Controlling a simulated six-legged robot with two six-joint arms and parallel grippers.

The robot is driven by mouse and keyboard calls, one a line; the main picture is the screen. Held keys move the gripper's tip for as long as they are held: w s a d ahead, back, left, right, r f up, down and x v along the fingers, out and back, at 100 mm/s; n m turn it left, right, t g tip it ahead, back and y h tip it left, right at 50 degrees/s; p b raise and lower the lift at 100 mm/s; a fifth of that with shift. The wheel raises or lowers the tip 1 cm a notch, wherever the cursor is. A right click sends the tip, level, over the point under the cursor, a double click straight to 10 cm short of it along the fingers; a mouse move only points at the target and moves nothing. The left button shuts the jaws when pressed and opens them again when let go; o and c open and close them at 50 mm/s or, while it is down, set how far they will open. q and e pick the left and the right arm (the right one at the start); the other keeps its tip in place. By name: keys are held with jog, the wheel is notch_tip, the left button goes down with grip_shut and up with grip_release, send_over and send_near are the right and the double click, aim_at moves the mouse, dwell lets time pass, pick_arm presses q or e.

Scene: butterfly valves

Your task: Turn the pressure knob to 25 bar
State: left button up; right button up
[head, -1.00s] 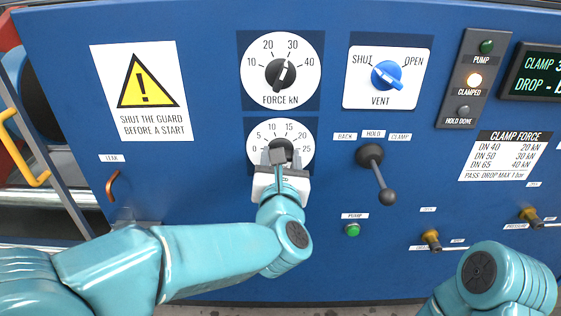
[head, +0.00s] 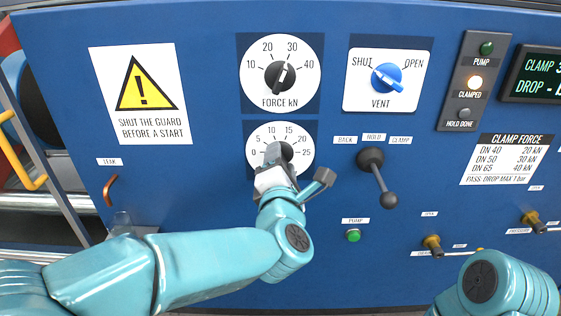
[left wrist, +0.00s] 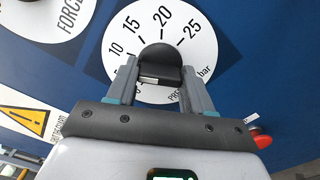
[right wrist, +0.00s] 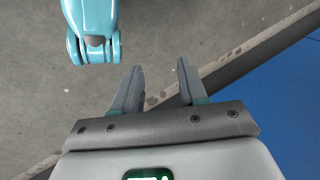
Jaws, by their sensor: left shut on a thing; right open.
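The pressure knob is black and sits on a white round dial (head: 306,166) marked from 0 to 25, low on the blue panel. In the left wrist view the knob (left wrist: 158,60) stands between the fingers, and the dial (left wrist: 198,62) looks tilted. My left gripper (head: 280,158) is shut on the knob, a finger on each side; it also shows in the left wrist view (left wrist: 159,82). The fingers hide part of the dial, and I cannot tell where the pointer stands. My right gripper (right wrist: 160,78) is open and empty above the grey floor.
The force knob (head: 280,75) is right above, and the blue vent knob (head: 387,76) is up to the right. A black lever (head: 378,180) juts out just right of the dial. A green pump button (head: 353,235) is below. A red knob (left wrist: 261,137) shows in the left wrist view.

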pick_arm(q)
jog(key=shift+f+m+p, duration=0.1)
jog(key=shift+m+p, duration=4.95)
jog(key=shift+m, duration=6.65)
pick_arm(e)
notch_tip(320, 180, up, 10)
jog(key=s+a+g, duration=0.1)
jog(key=s, duration=0.1)
jog(key=shift+a+f+n, duration=0.15)
jog(key=shift+a+n, duration=0.05)
jog(key=shift+n, duration=0.1)
jog(key=shift+s, duration=0.1)
pick_arm(q)
jog(key=o, duration=1)
jog(key=shift+o, duration=0.2)
